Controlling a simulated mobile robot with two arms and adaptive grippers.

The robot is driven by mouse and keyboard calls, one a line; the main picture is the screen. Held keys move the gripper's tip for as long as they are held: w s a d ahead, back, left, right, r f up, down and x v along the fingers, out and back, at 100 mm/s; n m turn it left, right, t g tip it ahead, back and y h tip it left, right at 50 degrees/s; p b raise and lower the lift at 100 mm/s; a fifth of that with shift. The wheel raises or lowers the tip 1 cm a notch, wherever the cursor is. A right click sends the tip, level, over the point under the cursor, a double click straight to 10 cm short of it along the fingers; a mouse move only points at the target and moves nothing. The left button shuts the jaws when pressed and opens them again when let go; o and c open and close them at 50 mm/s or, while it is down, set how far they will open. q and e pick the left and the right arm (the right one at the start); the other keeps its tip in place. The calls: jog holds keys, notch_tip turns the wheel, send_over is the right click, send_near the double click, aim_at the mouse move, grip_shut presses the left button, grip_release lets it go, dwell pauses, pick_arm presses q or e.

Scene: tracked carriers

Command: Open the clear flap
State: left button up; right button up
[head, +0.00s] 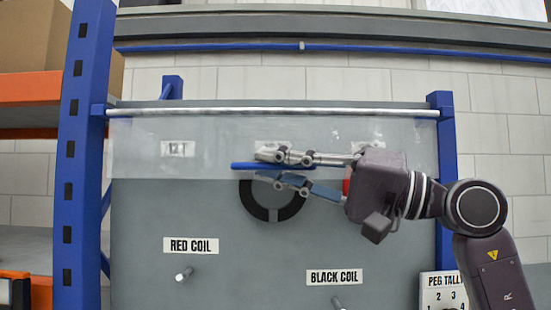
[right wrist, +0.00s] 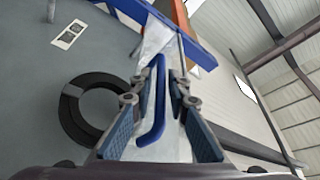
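The clear flap (head: 215,140) hangs down from a metal rod across the top of the grey panel. A blue bar handle (head: 240,166) runs along its lower edge and also shows in the right wrist view (right wrist: 157,105). My right gripper (head: 262,164) is at the handle, one finger above it and one below. In the right wrist view, the handle lies between the open fingers (right wrist: 159,90), with gaps visible at both sides. The gripper hides part of the flap and handle. My left gripper is not in view.
A black ring coil (head: 272,214) hangs on the panel (head: 150,220) behind the gripper, its top behind the flap. Bare pegs (head: 184,274) stick out under the RED COIL and BLACK COIL labels. Blue posts (head: 82,150) flank the panel. A red thing is mostly hidden behind my gripper.

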jog(key=shift+d, duration=0.3)
jog(key=c, duration=0.4)
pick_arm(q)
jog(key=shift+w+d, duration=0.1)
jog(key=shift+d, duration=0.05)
pick_arm(e)
grip_shut()
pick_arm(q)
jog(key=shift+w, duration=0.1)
pick_arm(e)
jog(key=shift+s, duration=0.2)
